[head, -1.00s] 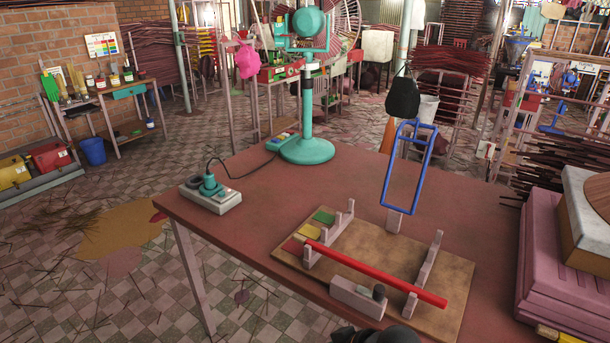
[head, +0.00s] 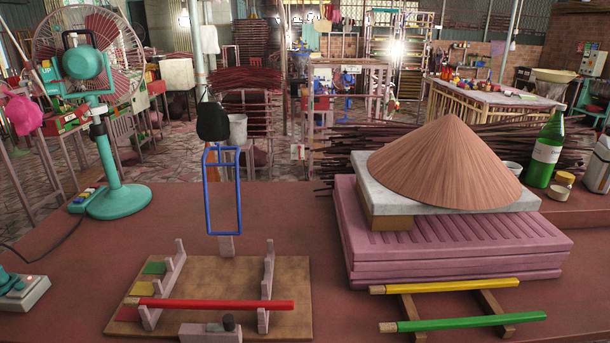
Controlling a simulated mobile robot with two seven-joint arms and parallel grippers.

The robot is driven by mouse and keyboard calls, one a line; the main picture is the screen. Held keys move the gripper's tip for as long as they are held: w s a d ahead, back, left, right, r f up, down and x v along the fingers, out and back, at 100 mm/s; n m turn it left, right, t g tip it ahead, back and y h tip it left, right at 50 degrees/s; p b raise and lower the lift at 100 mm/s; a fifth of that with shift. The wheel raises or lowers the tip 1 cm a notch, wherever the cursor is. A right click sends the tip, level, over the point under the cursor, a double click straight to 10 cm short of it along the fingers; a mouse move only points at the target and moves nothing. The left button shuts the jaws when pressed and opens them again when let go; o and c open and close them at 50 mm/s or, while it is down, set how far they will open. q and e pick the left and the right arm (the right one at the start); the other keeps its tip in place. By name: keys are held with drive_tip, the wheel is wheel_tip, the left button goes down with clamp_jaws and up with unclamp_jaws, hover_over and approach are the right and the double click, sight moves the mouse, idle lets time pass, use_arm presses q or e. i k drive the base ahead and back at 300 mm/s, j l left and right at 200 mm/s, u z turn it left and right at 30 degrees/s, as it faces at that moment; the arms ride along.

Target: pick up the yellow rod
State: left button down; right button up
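The yellow rod (head: 445,286) lies crosswise on a low wooden rack (head: 490,302) at the lower right of the head view, with a pale tip at its left end. It is just in front of the pink stacked slabs (head: 455,266). Neither of my grippers shows in the head view now.
A green rod (head: 472,322) lies nearer on the same rack. A red rod (head: 215,305) rests across the uprights of a wooden jig (head: 225,270) to the left. A conical hat (head: 445,170) tops the slabs; a green bottle (head: 546,150) stands behind right.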

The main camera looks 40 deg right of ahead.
sight(506, 282)
drive_tip(key=z, duration=2.05)
